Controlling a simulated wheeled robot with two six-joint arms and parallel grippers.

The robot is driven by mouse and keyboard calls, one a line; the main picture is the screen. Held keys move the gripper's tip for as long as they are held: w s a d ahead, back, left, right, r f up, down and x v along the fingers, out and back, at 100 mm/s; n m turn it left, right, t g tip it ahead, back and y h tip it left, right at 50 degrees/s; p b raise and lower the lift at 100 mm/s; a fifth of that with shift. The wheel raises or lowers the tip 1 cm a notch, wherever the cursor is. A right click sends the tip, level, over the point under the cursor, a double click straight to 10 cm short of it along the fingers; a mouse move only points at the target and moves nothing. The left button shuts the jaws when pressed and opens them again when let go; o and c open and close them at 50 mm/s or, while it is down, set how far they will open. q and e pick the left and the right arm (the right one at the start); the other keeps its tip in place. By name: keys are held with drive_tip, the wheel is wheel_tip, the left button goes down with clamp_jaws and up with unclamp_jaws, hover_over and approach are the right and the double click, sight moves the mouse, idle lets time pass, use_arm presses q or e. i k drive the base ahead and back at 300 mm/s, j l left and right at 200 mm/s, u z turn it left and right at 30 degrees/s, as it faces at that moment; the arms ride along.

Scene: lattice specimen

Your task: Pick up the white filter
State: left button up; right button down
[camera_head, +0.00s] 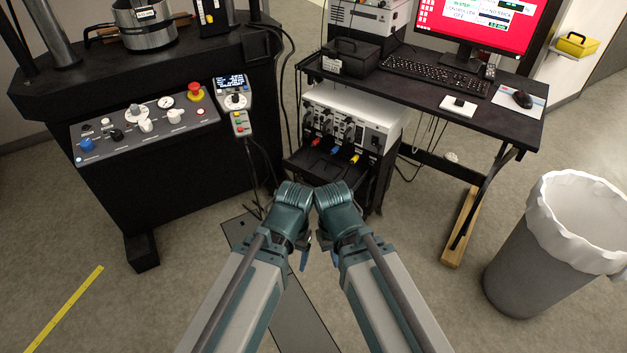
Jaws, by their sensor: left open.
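No object in view is clearly a white filter. A small flat white item (459,106) with a dark mark lies on the desk in front of the keyboard; I cannot tell what it is. My two arms rise from the bottom and fold together at the centre. My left gripper (305,258) shows only as a small part beside the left arm, low over the floor; it is open with nothing seen in it. My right gripper (335,259) is mostly hidden by its arm.
A black testing machine with a control panel (145,123) stands at the left. A black desk (430,90) with monitor, keyboard and mouse is at the right. A cabinet (350,110) with cables sits between them. A lined bin (535,255) stands at the lower right.

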sight(460, 107)
drive_tip(key=i+l+z, duration=0.1)
drive_tip(key=i+l, duration=0.35)
drive_tip(key=i+l+z, duration=0.1)
drive_tip(key=i+l, duration=0.3)
drive_tip(key=i, duration=0.2)
drive_tip(key=i+l, duration=0.4)
drive_tip(key=i, duration=0.15)
drive_tip(key=z, duration=0.05)
